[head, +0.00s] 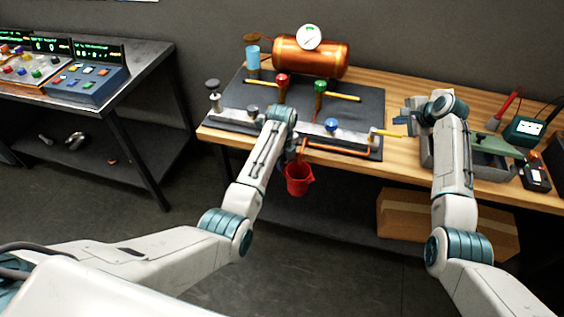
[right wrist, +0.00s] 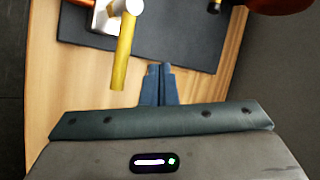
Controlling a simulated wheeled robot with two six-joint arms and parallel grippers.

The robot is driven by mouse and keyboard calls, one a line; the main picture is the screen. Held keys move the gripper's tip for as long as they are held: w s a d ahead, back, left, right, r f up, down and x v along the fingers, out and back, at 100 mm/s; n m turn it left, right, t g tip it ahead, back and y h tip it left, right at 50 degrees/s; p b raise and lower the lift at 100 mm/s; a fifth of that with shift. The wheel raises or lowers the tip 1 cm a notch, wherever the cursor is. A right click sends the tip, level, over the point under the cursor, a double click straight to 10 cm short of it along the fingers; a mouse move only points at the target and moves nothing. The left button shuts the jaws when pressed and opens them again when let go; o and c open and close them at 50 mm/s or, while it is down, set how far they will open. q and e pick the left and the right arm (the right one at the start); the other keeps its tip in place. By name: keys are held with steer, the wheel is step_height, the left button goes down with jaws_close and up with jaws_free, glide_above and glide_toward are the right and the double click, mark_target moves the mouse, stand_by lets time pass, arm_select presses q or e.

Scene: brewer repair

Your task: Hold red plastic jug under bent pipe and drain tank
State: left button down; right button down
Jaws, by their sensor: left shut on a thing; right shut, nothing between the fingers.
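The red plastic jug (head: 299,180) hangs upright off the table's front edge in the head view. My left gripper (head: 297,160) is shut on it near its top; my wrist partly hides the fingers. The copper bent pipe (head: 335,148) runs along the front edge, and its left end turns down just above the jug. Whether liquid flows is too small to tell. The copper tank (head: 300,58) with a white gauge lies at the back. My right gripper (head: 402,119) is shut and empty above the table, close to a yellow lever (head: 388,133). In the right wrist view its fingers (right wrist: 158,72) are together beside the yellow lever (right wrist: 124,62).
A dark mat (head: 345,106) carries a metal manifold with red, green and blue knobs. A grey bin (head: 480,168) stands under my right arm, with small devices further right. A cardboard box (head: 400,215) is on the lower shelf. A bench with control panels (head: 88,82) is at the left.

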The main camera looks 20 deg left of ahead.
mark_target(395, 136)
steer(key=shift+f, duration=1.35)
steer(key=shift+s+d, duration=0.2)
steer(key=shift+s, duration=0.4)
steer(key=shift+s, duration=0.4)
steer(key=shift+s+d, duration=0.1)
steer(key=shift+s, duration=0.15)
steer(key=shift+s, duration=0.6)
